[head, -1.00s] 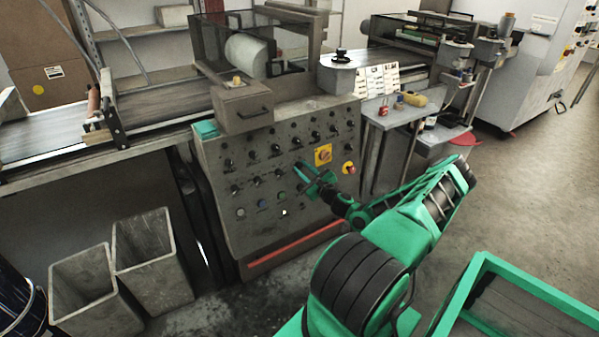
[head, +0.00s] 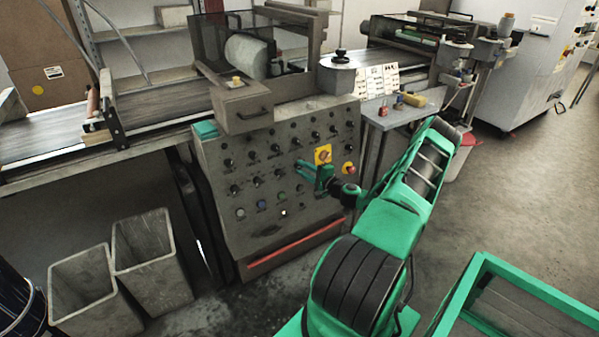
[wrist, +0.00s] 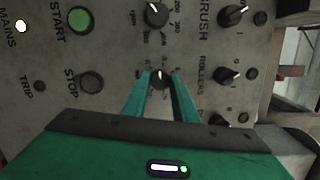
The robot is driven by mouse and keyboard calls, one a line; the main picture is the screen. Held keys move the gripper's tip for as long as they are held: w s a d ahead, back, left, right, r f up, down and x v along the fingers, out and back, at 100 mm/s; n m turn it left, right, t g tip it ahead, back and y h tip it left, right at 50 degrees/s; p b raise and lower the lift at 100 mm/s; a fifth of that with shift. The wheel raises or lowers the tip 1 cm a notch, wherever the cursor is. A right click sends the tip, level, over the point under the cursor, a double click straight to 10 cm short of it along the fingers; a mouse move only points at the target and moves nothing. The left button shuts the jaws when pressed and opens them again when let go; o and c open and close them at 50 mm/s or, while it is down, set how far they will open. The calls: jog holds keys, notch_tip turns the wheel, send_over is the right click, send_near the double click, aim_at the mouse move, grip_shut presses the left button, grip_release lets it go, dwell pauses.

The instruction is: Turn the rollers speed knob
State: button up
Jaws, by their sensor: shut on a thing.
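The grey control panel (head: 255,215) faces me with rows of dark knobs. In the wrist view a black knob (wrist: 160,77) with a light pointer line sits between my fingertips, and the printed word ROLLERS (wrist: 203,75) is just right of it. My gripper (wrist: 160,84) is shut on this knob, one green finger on each side. The pointer points roughly toward the top of the wrist picture. In the head view my gripper (head: 301,169) is at the panel, and its fingers hide the knob.
Another scaled knob (wrist: 157,14) is above the held one in the wrist view. A green START button (wrist: 79,20) and a dark STOP button (wrist: 91,81) lie left. A red-and-yellow switch (head: 323,154) is close to my gripper in the head view.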

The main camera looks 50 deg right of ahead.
jog(key=n, duration=0.3)
jog(key=n+g, duration=0.1)
jog(key=n, duration=0.2)
jog(key=shift+n+y, duration=0.3)
dwell(0.4)
jog(key=o, duration=1)
jog(key=shift+o, duration=0.2)
jog(key=shift+s+r, duration=0.15)
jog(key=shift+s, duration=0.4)
jog(key=s+r, duration=0.1)
jog(key=s, duration=0.8)
jog(key=shift+s+a+r, duration=0.2)
jog(key=shift+a+r, duration=0.05)
jog(key=shift+r, duration=0.1)
jog(key=shift+a, duration=0.1)
